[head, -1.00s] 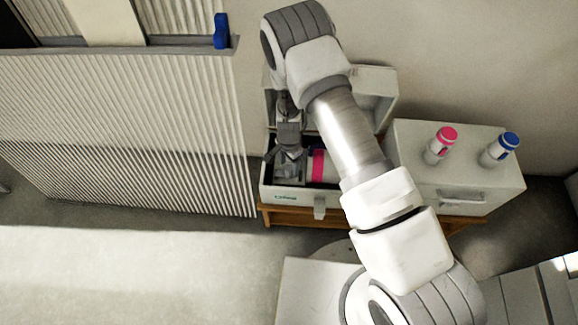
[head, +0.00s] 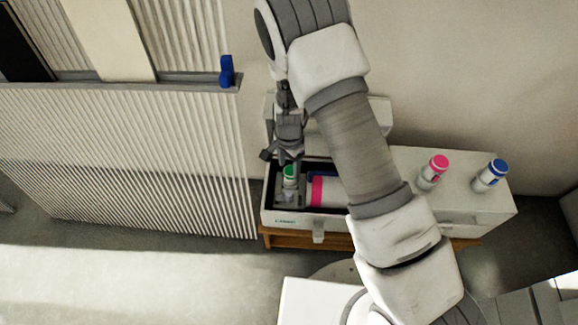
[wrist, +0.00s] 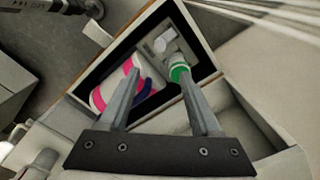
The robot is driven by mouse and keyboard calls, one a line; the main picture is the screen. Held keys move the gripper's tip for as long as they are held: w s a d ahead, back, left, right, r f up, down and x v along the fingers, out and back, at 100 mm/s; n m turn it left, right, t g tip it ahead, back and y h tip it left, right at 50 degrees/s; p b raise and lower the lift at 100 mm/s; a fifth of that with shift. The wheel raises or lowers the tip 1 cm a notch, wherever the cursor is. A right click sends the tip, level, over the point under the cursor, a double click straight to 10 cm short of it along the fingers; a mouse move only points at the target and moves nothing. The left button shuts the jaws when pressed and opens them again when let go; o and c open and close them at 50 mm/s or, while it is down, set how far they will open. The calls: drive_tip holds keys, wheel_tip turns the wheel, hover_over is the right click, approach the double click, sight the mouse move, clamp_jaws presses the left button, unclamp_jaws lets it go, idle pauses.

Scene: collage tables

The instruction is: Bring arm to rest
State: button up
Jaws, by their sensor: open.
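My gripper (head: 281,157) is open and empty, with its fingers pointing down above the left end of an open white case (head: 288,219). In the wrist view my gripper's two fingers (wrist: 160,76) stand apart, with nothing held between them. A small green-capped bottle (head: 289,178) stands in the case's left part, below the fingers; it also shows in the wrist view (wrist: 179,73). Beside it lies a white cylinder with pink bands (head: 317,192). My arm hides the right part of the open case.
A closed grey-white case (head: 465,207) is at the right. A pink-capped bottle (head: 431,173) and a blue-capped bottle (head: 490,176) stand on it. A ribbed panel (head: 120,160) is left of the open case. A blue object (head: 227,71) sits at its top edge. A wall is behind.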

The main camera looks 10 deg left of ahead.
idle(0.3)
drive_tip(key=s+d+r+n+t+y, duration=0.15)
drive_tip(key=d+r, duration=0.25)
drive_tip(key=r, duration=0.9)
drive_tip(key=d+r+n+t, duration=0.15)
drive_tip(key=d+r, duration=0.25)
drive_tip(key=r, duration=0.9)
drive_tip(key=s+d+r+n+t+h, duration=0.1)
drive_tip(key=s+d+r+n, duration=0.2)
drive_tip(key=s+d+r, duration=0.4)
drive_tip(key=s+d+r+n+t+h, duration=0.1)
drive_tip(key=s+d+r+n+t, duration=0.1)
drive_tip(key=s+d+r, duration=0.65)
wheel_tip(320, 180, up, 16)
drive_tip(key=s+a+p, duration=0.1)
drive_tip(key=a+p, duration=0.1)
drive_tip(key=p, duration=1.5)
drive_tip(key=shift+s+a+r+p, duration=0.2)
drive_tip(key=shift+s+a+p, duration=0.1)
drive_tip(key=shift+p, duration=0.1)
drive_tip(key=shift+f+y, duration=0.1)
drive_tip(key=shift+y, duration=0.15)
drive_tip(key=shift+c, duration=1.1)
drive_tip(key=shift+d, duration=0.1)
